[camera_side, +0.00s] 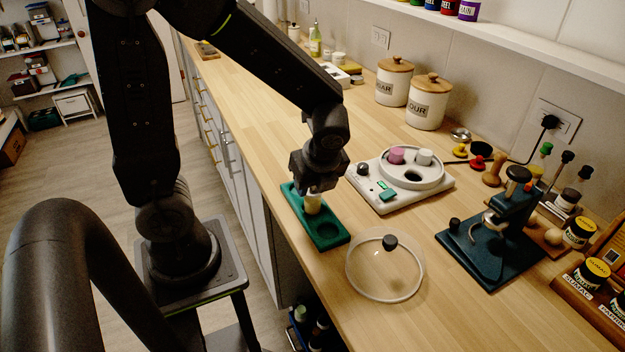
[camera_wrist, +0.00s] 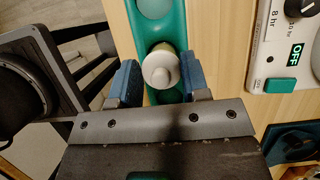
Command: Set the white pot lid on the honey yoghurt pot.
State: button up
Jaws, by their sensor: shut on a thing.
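My gripper (camera_wrist: 161,80) is over the green tray (camera_side: 327,237), pointing down, with its blue-padded fingers either side of the white pot lid (camera_wrist: 161,76). The lid is pale and round with a small raised top.
Right of the tray stands a white yoghurt maker (camera_side: 384,202) holding a pink-topped pot (camera_side: 397,155) and a white one (camera_side: 424,157). A clear dome cover (camera_side: 372,277) with black knob lies in front. A dark blue press (camera_side: 490,250) is further right. The tray's near recess is empty.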

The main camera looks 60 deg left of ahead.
jog(key=shift+f, duration=0.2)
jog(key=o, duration=1.4)
jog(key=shift+o, duration=0.2)
jog(key=shift+r, duration=3.55)
jog(key=s+d+r+n+t+h, duration=0.4)
jog(key=s+d+r+n+t, duration=0.1)
jog(key=n, duration=1.3)
jog(key=shift+s+d+r+t, duration=0.3)
jog(key=shift+s+d+r, duration=0.45)
jog(key=shift+s+r, duration=0.1)
